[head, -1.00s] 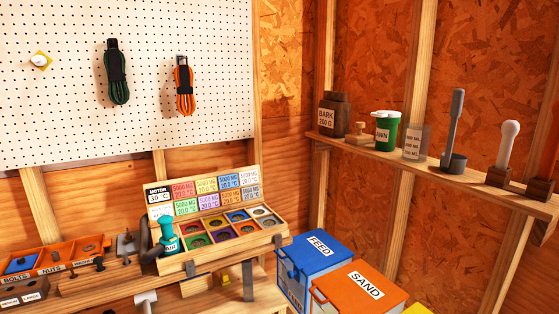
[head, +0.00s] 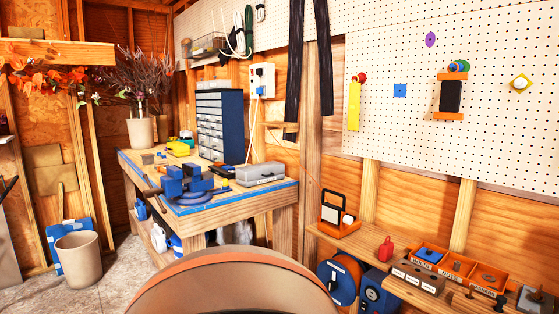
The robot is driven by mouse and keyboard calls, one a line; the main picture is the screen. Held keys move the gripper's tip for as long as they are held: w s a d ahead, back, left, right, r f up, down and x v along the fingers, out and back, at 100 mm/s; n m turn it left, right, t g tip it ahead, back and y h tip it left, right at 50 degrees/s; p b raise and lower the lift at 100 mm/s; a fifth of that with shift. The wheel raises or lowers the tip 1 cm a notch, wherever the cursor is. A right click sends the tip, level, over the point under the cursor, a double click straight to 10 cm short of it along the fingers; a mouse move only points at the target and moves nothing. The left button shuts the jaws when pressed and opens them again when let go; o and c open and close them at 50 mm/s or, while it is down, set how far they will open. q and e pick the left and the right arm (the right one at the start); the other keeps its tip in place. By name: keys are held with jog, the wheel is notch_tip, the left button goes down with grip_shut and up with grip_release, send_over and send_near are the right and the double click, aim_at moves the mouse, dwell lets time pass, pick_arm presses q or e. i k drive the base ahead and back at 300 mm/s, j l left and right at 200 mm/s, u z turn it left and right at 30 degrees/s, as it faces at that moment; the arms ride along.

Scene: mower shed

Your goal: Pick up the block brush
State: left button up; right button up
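I cannot make out a block brush for certain in the head view. Several small items lie on the blue-edged workbench (head: 240,203), among them a small brown block (head: 147,158) near its back left corner, too small to identify. A dark block-shaped item (head: 451,97) hangs between orange holders on the pegboard, and I cannot tell what it is. Neither of my grippers is in view.
A blue vise (head: 185,184) and a drawer cabinet (head: 219,125) stand on the workbench. A bin (head: 78,258) stands on the floor at left. A large rounded tan shape (head: 235,290) fills the bottom centre. Orange trays (head: 458,267) sit on the lower bench at right.

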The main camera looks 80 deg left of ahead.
aim_at(162, 162)
jog(key=u, duration=3.45)
jog(key=i+j+u, duration=0.3)
jog(key=i, duration=0.15)
jog(key=i+u, duration=0.3)
jog(key=i, duration=0.15)
jog(key=i+u, duration=0.45)
jog(key=i, duration=1)
jog(key=i+z, duration=0.3)
jog(key=i+j+z, duration=0.25)
jog(key=i, duration=0.2)
jog(key=i+j+z, duration=0.3)
jog(key=i+z, duration=0.25)
jog(key=z, duration=0.2)
jog(key=i+j+z, duration=0.25)
jog(key=z, duration=0.25)
jog(key=i+j+z, duration=0.2)
jog(key=z, duration=0.25)
jog(key=i+j+z, duration=0.15)
jog(key=j+z, duration=0.3)
jog(key=i+j+z, duration=0.1)
jog(key=j+z, duration=0.15)
jog(key=z, duration=0.2)
